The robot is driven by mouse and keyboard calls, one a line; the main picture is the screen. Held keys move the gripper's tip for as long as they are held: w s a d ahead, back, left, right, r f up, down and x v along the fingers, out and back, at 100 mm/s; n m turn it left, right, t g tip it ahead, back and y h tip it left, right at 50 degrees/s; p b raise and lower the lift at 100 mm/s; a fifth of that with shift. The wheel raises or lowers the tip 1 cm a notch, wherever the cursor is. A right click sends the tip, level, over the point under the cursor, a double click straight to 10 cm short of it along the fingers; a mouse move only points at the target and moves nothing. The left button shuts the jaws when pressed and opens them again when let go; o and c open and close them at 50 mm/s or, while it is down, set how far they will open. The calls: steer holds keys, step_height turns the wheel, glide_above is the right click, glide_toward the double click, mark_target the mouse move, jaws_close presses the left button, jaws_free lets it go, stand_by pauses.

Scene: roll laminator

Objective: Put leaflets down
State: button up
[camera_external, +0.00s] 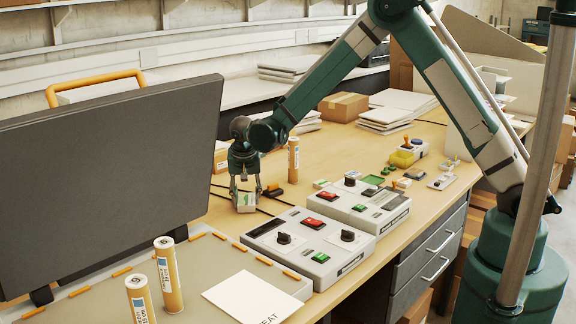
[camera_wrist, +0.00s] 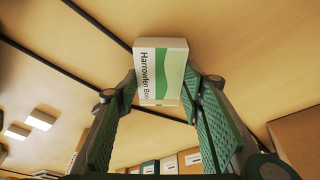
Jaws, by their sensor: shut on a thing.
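The leaflets (camera_external: 245,202) are a small white bundle with a green wave, held low over the wooden table behind the control boxes. In the wrist view the leaflets (camera_wrist: 163,72) show a printed side reading "Harrowfen Bo…". My gripper (camera_external: 243,188) is above them with its fingers pointing down. In the wrist view my gripper (camera_wrist: 162,88) has one green ribbed finger on each side of the bundle, shut on it. I cannot tell whether the bundle's underside touches the table.
Two control boxes (camera_external: 312,258) with knobs and buttons stand in front. A dark grey panel (camera_external: 105,180) rises at left. A cardboard box (camera_external: 343,106) and white stacks lie behind. Small stamps and pads (camera_external: 405,155) sit to the right.

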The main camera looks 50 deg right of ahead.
steer(key=shift+f, duration=0.1)
steer(key=o, duration=1)
steer(key=shift+c, duration=0.2)
steer(key=v, duration=1.2)
stand_by(0.4)
